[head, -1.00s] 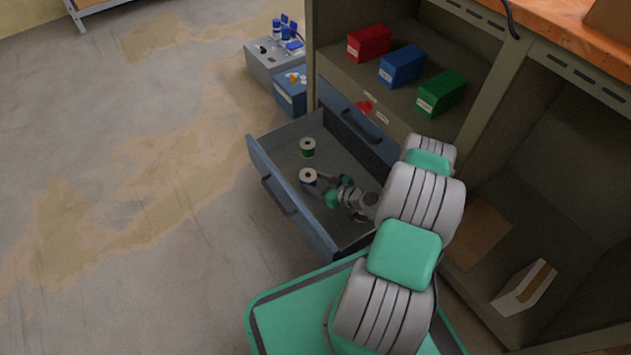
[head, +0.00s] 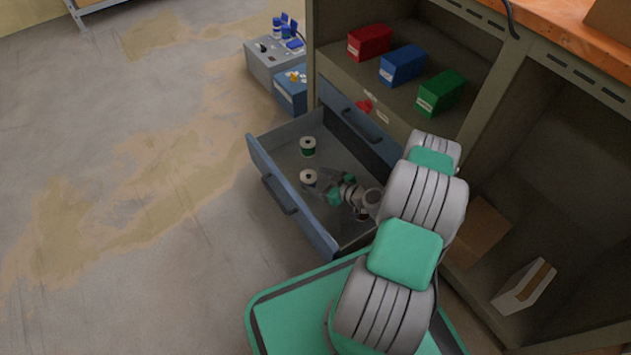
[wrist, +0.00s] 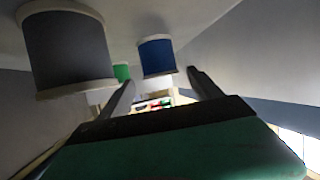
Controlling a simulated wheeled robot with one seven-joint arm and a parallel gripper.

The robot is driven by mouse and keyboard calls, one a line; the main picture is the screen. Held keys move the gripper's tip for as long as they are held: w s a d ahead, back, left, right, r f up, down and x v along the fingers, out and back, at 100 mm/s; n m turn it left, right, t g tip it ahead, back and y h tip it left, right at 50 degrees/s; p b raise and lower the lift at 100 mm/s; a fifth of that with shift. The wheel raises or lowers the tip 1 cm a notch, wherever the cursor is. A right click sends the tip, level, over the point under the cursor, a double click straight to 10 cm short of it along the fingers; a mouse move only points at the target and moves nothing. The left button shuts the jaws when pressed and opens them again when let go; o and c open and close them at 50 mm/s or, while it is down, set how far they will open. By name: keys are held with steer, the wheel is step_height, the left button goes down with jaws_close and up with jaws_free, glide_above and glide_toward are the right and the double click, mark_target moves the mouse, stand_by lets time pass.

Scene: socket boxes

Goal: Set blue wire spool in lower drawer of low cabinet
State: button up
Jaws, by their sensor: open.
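The blue wire spool (wrist: 157,57) stands just beyond my fingertips in the wrist view. A spool in front of my fingers in the head view (head: 308,178) seems to be this one, though its colour is hard to tell there. It stands inside the pulled-out lower drawer (head: 277,185) of the low cabinet (head: 480,110). My gripper (head: 322,184) is low inside the drawer, pointing left. In the wrist view its two fingers (wrist: 160,84) are spread, with nothing between them.
A dark grey spool (wrist: 67,50) is close in the wrist view. The upper drawer (head: 360,122) is shut. Red, blue and green boxes (head: 402,66) sit on the shelf. Floor at left is clear.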

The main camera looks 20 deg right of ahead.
steer(key=p+v, duration=0.2)
steer(key=v, duration=0.4)
steer(key=shift+s+r, duration=0.2)
steer(key=a+r+n+g+h, duration=0.1)
steer(key=a+r+g, duration=0.35)
steer(key=r, duration=0.45)
steer(key=a+r+g, duration=0.4)
steer(key=a+r, duration=0.1)
steer(key=r, duration=0.3)
steer(key=s+a+r+m+g+h, duration=0.1)
steer(key=s+a+r+m+h, duration=0.1)
steer(key=s+r, duration=0.5)
steer(key=s+a+r+m+h, duration=0.2)
steer(key=s+r+m+h, duration=0.1)
steer(key=s+r, duration=0.4)
steer(key=s+m, duration=0.1)
steer(key=s, duration=0.2)
steer(key=shift+a+r+g, duration=0.35)
steer(key=shift+a+r, duration=0.05)
steer(key=shift+w, duration=0.1)
steer(key=shift+c, duration=0.2)
